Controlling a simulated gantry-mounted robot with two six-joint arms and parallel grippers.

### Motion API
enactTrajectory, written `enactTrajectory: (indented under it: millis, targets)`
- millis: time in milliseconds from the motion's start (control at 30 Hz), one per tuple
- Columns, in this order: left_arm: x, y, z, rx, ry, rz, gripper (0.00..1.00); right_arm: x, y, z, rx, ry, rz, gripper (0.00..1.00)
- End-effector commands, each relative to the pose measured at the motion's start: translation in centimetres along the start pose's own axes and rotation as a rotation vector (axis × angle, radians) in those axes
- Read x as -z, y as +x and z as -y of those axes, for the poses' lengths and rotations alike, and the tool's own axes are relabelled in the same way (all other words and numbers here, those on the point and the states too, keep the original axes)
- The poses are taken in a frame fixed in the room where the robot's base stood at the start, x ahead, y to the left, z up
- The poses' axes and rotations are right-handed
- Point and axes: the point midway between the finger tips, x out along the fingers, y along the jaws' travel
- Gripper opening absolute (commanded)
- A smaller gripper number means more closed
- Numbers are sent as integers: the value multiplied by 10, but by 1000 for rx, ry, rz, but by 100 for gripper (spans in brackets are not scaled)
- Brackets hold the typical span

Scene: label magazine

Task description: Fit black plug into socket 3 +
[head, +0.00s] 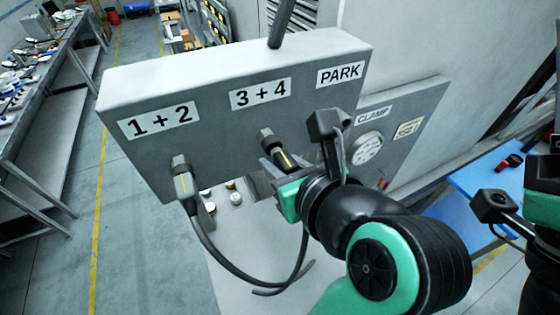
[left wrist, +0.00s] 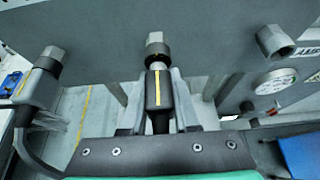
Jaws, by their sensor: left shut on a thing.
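The black plug (head: 284,159) has a yellow stripe and points up at the socket (head: 266,138) under the "3 + 4" label (head: 260,93). My left gripper (head: 275,175) is shut on this plug, and the left wrist view shows it between the two fingers (left wrist: 159,105). There the plug (left wrist: 159,84) is in line with the metal socket (left wrist: 155,43), with its nose at the socket's mouth. I cannot tell how deep it sits.
In the left wrist view an empty metal socket (left wrist: 275,41) is to the right. A gauge (head: 367,148) is on the clamp panel. A blue table (head: 478,182) stands at right.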

Motion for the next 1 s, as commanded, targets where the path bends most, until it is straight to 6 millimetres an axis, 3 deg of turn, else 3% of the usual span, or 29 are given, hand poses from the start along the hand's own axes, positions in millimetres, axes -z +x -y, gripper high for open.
enactTrajectory:
  millis: [667,700,867,1000]
  targets:
    - [-9,15,0,0,0,0,0,4,4,0,0,0,0,50]
    - [-8,15,0,0,0,0,35,3,4,0,0,0,0,50]
    - [-8,15,0,0,0,0,64,3,4,0,0,0,0,50]
    - [-8,15,0,0,0,0,64,3,4,0,0,0,0,50]
